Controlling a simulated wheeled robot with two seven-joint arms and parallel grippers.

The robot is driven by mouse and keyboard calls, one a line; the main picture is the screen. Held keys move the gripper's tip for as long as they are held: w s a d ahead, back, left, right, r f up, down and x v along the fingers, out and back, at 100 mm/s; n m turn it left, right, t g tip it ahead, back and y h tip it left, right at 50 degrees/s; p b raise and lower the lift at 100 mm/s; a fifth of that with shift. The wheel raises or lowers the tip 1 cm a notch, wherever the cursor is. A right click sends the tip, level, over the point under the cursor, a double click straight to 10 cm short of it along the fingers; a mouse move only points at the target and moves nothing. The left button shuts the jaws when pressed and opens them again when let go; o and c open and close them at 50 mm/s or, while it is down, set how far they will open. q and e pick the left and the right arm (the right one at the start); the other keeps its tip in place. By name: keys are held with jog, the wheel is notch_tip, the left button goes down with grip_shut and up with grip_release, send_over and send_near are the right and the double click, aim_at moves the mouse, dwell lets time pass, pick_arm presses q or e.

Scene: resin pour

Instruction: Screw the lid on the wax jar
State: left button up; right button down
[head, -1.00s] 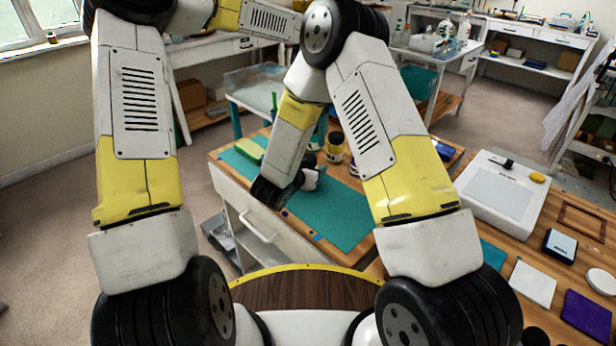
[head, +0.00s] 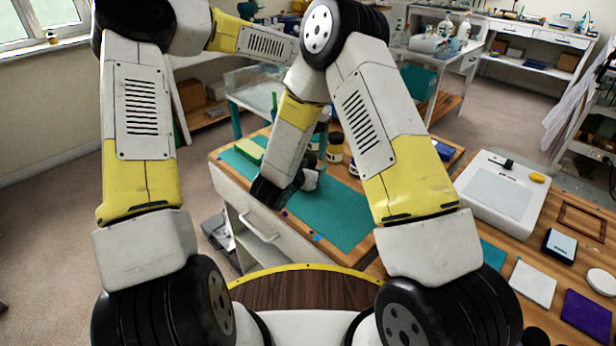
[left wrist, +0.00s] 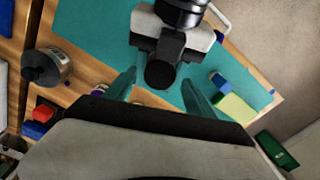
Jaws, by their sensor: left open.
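My left gripper (head: 322,132) is mostly hidden behind my right arm in the head view; a bit of its teal finger shows above the mat. In the left wrist view its two teal fingers (left wrist: 158,80) are apart with nothing held between them. A dark-lidded jar (head: 335,146) with a yellowish label stands behind the mat. A jar with a dark top (left wrist: 47,68) is at the left wrist view's left. I cannot tell which is the wax jar.
The teal mat (head: 345,222) is bare at its front right. A green block (head: 249,150) lies at its left end. A white light pad (head: 497,190), a wooden frame (head: 582,222) and a purple block (head: 588,313) lie to the right.

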pick_arm(q)
jog(key=shift+f, duration=1.1)
jog(key=c, duration=1.3)
jog(key=o, duration=1.4)
jog(key=shift+r, duration=2.25)
jog(key=shift+c, duration=0.5)
